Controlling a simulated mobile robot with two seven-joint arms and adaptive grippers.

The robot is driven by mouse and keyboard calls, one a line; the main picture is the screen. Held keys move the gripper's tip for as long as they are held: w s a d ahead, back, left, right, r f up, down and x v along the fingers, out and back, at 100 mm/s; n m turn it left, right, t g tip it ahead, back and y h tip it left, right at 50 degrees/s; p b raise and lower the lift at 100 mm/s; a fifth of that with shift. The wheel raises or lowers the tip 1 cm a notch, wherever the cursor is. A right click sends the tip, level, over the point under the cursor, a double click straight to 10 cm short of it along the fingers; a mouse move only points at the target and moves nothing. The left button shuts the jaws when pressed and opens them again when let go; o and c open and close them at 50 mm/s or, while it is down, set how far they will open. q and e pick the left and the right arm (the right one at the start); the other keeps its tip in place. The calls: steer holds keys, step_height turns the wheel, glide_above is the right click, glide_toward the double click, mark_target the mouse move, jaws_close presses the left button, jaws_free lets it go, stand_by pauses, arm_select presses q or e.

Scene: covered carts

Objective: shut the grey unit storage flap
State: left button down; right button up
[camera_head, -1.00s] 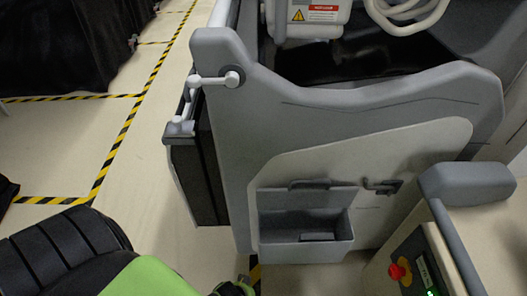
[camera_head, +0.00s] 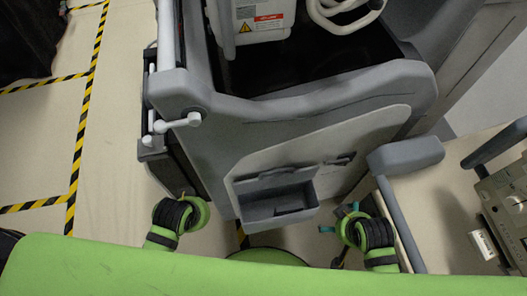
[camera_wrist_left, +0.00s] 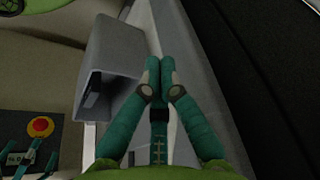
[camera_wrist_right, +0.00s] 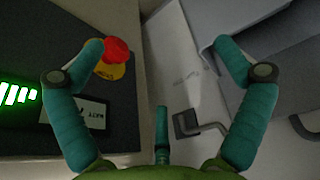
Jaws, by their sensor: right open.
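The grey unit (camera_head: 230,125) stands ahead of me. Its storage box (camera_head: 286,219) sticks out low on the front panel. The box also shows in the left wrist view (camera_wrist_left: 118,50), beside my left gripper. My left gripper (camera_wrist_left: 160,65) has its fingertips together with nothing seen between them; its fingers are hidden in the head view. My right gripper (camera_head: 338,218) is to the right of the box, apart from it. In the right wrist view its fingers (camera_wrist_right: 160,46) are spread and empty.
A dark latch handle (camera_head: 340,160) sits on the panel right of the box. A grey armrest (camera_head: 405,155) juts out at the right. A console with a red button (camera_wrist_right: 117,50) is close to my right gripper. Open floor (camera_head: 115,150) lies to the left.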

arm_select(q)
step_height(320, 180, up, 14)
steer(key=s+n+p, duration=0.2)
steer(key=p, duration=0.5)
arm_select(e)
steer(key=w+r+v, duration=0.1)
steer(key=w+v, duration=0.1)
steer(key=v, duration=0.8)
steer(key=s+f+g, duration=0.1)
steer(key=s+f, duration=0.2)
steer(key=f, duration=0.7)
steer(key=s+f+g, duration=0.1)
steer(key=s+f, duration=0.2)
steer(key=f, duration=0.8)
arm_select(q)
steer(key=n+t+y, duration=0.4)
steer(key=t, duration=0.3)
glide_toward(263, 161)
steer(key=p+x, duration=0.1)
steer(key=x, duration=0.5)
steer(key=shift+w+a+f, duration=0.15)
arm_select(e)
steer(key=s+d+f, duration=0.1)
steer(key=s+f, duration=0.2)
steer(key=s, duration=0.3)
steer(key=s+d+f, duration=0.2)
steer(key=s+f, duration=0.2)
steer(key=s, duration=0.3)
steer(key=shift+f+g, duration=0.25)
steer(key=shift+g, duration=0.05)
